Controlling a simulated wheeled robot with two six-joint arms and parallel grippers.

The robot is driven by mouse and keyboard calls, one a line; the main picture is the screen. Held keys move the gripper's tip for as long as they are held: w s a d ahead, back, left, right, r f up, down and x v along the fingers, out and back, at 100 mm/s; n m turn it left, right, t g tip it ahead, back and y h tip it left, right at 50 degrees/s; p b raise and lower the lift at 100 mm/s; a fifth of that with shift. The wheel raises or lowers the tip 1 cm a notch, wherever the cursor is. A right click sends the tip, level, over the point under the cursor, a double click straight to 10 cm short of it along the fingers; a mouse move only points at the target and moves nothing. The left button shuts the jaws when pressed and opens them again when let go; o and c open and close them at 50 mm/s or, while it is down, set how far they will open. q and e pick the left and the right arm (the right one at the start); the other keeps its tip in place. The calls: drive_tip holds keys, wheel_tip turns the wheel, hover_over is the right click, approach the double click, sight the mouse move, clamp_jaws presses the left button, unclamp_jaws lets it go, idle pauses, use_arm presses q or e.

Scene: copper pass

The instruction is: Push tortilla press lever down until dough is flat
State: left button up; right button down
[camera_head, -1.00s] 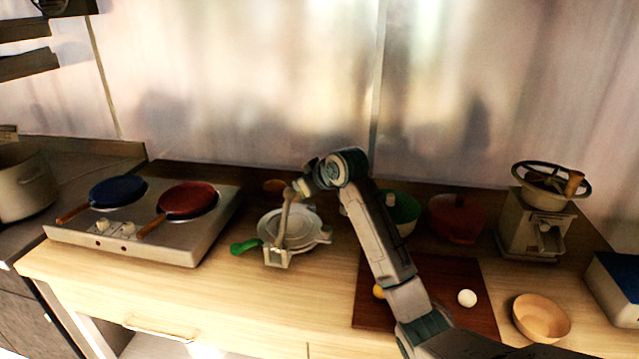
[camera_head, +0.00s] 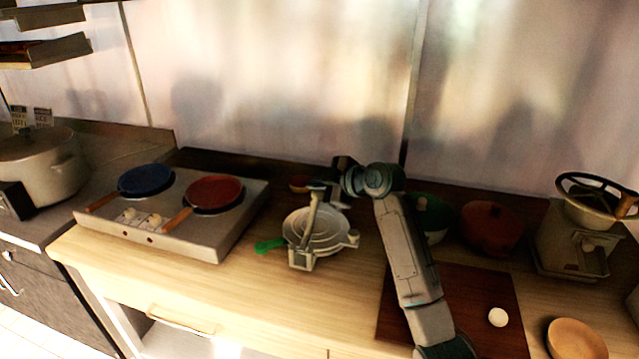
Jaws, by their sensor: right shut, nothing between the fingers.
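The grey tortilla press (camera_head: 340,244) stands on the wooden counter, left of my right arm. Its round plates look closed, and I cannot make out dough between them. The lever (camera_head: 308,225) rises from the front bracket and stands nearly upright, leaning slightly right. My right gripper (camera_head: 325,189) is at the lever's upper end, shut with nothing between the fingers. I cannot tell whether it touches the lever. A white ball (camera_head: 498,317) lies on the dark board (camera_head: 460,295). My left gripper is out of view.
A hob (camera_head: 190,243) with a blue pan (camera_head: 146,180) and a red pan (camera_head: 214,192) stands left of the press. Green (camera_head: 432,215) and red (camera_head: 490,228) pots and a grinder (camera_head: 572,245) stand right. The counter in front of the press is clear.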

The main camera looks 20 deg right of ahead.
sight(311, 218)
drive_tip(key=shift+p+x, duration=0.3)
drive_tip(key=shift+x, duration=0.7)
drive_tip(key=d+f, duration=0.1)
drive_tip(key=w+d+f+p, duration=0.1)
drive_tip(key=f, duration=0.1)
drive_tip(key=shift+w+d, duration=0.15)
drive_tip(key=shift+d, duration=0.05)
